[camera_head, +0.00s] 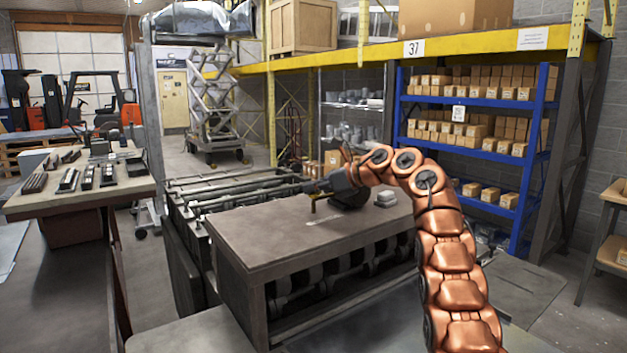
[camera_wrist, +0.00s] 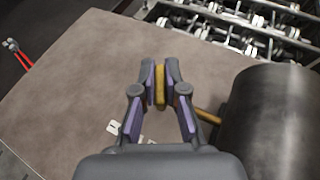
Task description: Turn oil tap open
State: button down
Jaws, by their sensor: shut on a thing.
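The oil tap's yellow-brass lever (camera_wrist: 160,86) stands between the two purple-lined fingers of my gripper (camera_wrist: 160,84) in the wrist view, and the fingers close on it from both sides. A brass stem (camera_wrist: 207,115) runs from the dark cylinder (camera_wrist: 268,115) toward my gripper; its joint with the lever is hidden by the gripper. In the head view my gripper (camera_head: 316,187) is over the brown machine top, and a small brass piece (camera_head: 313,205) shows just below it. The dark cylinder (camera_head: 350,197) is partly hidden behind my arm there.
The flat brown machine top (camera_head: 270,235) has small white labels (camera_wrist: 113,127) below my gripper. Rollers and bars (camera_head: 240,190) lie behind. A bench with dark metal parts (camera_head: 88,178) stands left, a blue shelf (camera_head: 478,155) right.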

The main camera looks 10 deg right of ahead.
jog(key=shift+r+n+g+y+p, duration=0.1)
jog(key=shift+n+g+y+p, duration=0.25)
jog(key=shift+p, duration=0.4)
jog(key=c, duration=1.2)
grip_release()
jog(key=shift+d, duration=0.1)
jog(key=v, duration=1.1)
jog(key=shift+s+d+r, duration=0.15)
jog(key=shift+s+d, duration=0.05)
jog(key=shift+s, duration=0.1)
